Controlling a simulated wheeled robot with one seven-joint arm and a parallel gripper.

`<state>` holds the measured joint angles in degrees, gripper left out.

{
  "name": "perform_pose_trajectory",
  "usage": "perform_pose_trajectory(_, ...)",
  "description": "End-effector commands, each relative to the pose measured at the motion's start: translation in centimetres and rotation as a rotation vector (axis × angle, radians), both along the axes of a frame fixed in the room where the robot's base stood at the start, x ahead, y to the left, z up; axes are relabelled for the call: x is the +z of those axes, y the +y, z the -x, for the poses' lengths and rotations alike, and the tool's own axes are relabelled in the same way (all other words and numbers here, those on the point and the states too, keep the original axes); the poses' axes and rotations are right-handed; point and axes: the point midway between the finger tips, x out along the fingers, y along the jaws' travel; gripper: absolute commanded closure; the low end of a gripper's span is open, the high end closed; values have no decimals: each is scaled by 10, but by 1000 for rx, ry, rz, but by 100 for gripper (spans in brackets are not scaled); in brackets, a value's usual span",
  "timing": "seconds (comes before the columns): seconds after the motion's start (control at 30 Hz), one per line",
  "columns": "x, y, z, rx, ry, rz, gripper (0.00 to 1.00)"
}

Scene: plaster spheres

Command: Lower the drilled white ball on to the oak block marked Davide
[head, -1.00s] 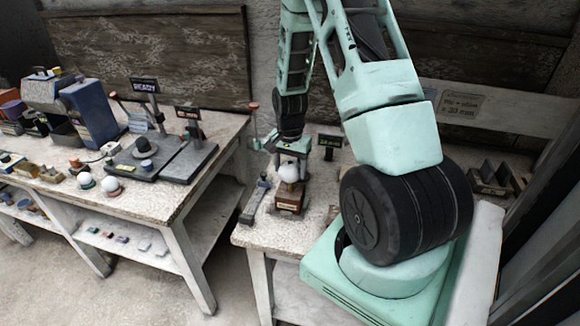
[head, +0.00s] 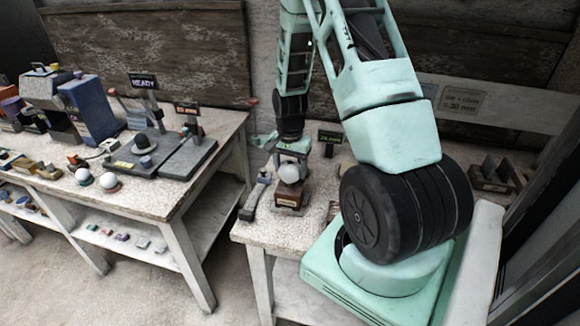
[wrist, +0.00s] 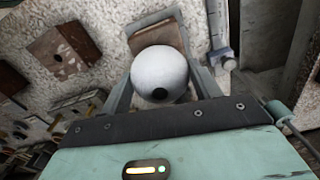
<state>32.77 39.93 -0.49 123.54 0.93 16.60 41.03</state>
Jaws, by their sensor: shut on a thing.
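A white ball (head: 289,172) is held between the fingers of my gripper (head: 291,158). In the wrist view the ball (wrist: 160,70) shows a dark drilled hole on the side towards the camera, with one finger on each side. A brown wooden block (head: 288,195) with a small pale plate stands directly below the ball on the near table. The lettering on the plate is too small to read. Part of the block (wrist: 150,36) shows behind the ball in the wrist view. The ball is very close to the block's top; I cannot tell whether they touch.
A grey tool (head: 254,198) lies left of the block. A small stand with a "24 mm" display (head: 329,138) stands behind it to the right. The left table (head: 150,195) carries two more white balls (head: 108,180), a gauge with a "READY" sign (head: 143,82) and several small items.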

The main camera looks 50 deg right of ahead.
Motion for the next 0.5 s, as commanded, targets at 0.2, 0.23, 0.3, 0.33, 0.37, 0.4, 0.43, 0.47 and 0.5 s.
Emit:
perform_pose_trajectory(0.2,-6,0,0,0,0,1,65)
perform_pose_trajectory(0.23,-7,0,0,0,0,1,65)
perform_pose_trajectory(0.3,-8,0,0,0,0,1,65)
perform_pose_trajectory(0.33,-9,0,0,0,0,1,65)
perform_pose_trajectory(0.37,-10,0,0,0,0,1,65)
perform_pose_trajectory(0.4,-11,0,0,0,0,1,65)
perform_pose_trajectory(0.43,-12,0,0,0,0,1,65)
perform_pose_trajectory(0.47,-12,0,0,0,0,1,65)
perform_pose_trajectory(0.5,-13,0,0,0,0,1,65)
